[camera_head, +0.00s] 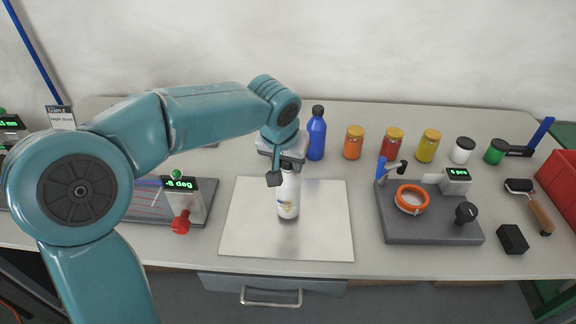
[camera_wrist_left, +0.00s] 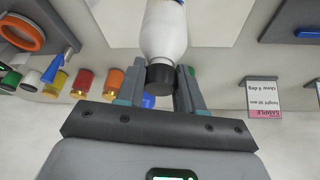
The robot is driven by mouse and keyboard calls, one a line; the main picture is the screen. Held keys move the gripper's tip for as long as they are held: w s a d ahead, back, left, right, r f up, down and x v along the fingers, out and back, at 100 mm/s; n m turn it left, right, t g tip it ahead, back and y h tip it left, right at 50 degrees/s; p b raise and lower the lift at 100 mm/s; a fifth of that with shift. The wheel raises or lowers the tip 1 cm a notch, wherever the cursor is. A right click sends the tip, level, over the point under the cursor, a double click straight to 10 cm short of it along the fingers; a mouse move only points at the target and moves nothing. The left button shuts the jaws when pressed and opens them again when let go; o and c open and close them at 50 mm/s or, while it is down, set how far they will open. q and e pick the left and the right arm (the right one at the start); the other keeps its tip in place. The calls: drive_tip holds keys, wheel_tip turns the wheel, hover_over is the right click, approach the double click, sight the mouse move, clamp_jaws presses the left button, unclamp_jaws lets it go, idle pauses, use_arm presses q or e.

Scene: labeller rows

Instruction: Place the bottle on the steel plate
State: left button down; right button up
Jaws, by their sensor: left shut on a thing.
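The white bottle (camera_head: 288,197) has a small printed label and stands upright over the middle of the steel plate (camera_head: 245,225). Whether its base touches the plate cannot be told. My left gripper (camera_head: 285,172) comes from above and is shut on the bottle at its top. In the left wrist view the white bottle (camera_wrist_left: 163,35) has a black cap (camera_wrist_left: 160,76) between the two fingers of my left gripper (camera_wrist_left: 157,85). My right gripper is not in view.
Behind the plate stand a blue bottle (camera_head: 316,134) and jars with orange (camera_head: 354,142), red (camera_head: 391,143) and yellow (camera_head: 428,146) contents. A grey fixture with an orange ring (camera_head: 411,199) is right of the plate.

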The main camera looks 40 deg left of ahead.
use_arm(q)
drive_tip(key=shift+f, duration=0.7)
drive_tip(key=c, duration=0.7)
unclamp_jaws()
drive_tip(key=shift+d+r, duration=0.1)
drive_tip(key=shift+r, duration=0.2)
drive_tip(key=v, duration=1.1)
drive_tip(key=shift+s+r+p, duration=0.2)
drive_tip(key=shift+r+p, duration=0.15)
